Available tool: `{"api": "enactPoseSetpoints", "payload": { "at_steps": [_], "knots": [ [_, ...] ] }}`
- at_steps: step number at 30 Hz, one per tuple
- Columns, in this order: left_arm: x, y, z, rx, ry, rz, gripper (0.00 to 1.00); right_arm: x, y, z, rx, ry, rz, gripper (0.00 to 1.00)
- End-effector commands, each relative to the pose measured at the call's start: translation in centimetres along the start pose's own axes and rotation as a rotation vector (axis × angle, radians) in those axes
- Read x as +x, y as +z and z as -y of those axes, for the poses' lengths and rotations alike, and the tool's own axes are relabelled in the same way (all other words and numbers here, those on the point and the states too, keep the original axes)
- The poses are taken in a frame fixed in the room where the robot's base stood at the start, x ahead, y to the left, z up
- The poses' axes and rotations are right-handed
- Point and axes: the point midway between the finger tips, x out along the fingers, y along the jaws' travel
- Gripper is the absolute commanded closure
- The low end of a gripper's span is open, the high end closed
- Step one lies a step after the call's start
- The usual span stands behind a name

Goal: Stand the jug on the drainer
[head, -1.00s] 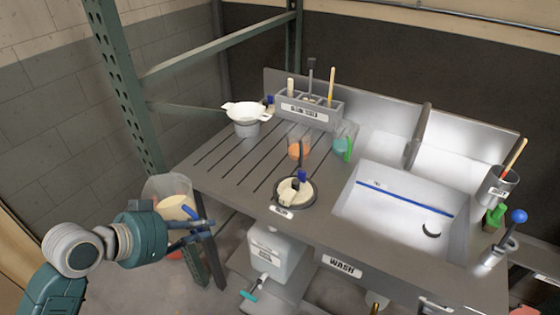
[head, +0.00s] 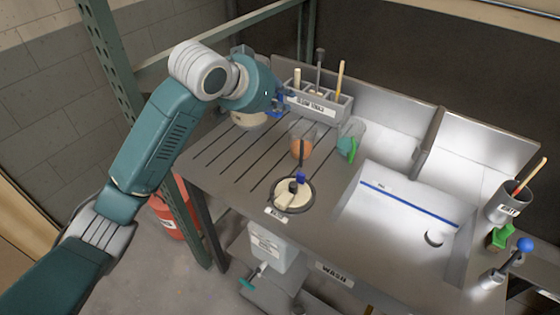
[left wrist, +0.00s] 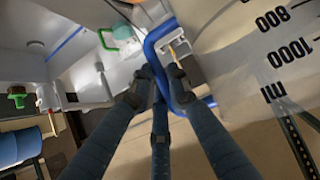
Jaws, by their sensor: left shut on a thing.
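The jug (left wrist: 232,45) is clear, with black volume marks and a blue handle (left wrist: 152,45). It fills the right of the left wrist view. My left gripper (left wrist: 158,82) is shut on the handle. In the head view the left gripper (head: 276,100) is over the back left of the drainer, and my arm hides most of the jug. A cream patch (head: 248,119) shows under the wrist, probably the jug's contents. Whether the jug touches the drainer cannot be told. The drainer (head: 225,165) is the grooved grey steel surface left of the sink. My right gripper is not in view.
A grey tool holder (head: 318,105) stands behind the drainer. A round cream-topped item (head: 293,194) sits near the front. The drainer's front left is clear. The sink (head: 395,215) is at right.

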Motion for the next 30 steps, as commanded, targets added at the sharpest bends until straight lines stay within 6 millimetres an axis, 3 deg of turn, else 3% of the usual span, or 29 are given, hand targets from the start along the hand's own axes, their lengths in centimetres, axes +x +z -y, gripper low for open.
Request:
{"api": "enactPoseSetpoints", "payload": {
  "at_steps": [15,30],
  "knots": [
    [7.0,9.3,0.1,0.000,0.001,0.000,1.00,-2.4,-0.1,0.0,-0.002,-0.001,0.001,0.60],
    [10.6,13.9,0.1,0.002,0.001,-0.002,1.00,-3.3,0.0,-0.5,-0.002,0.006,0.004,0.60]
  ]
}}
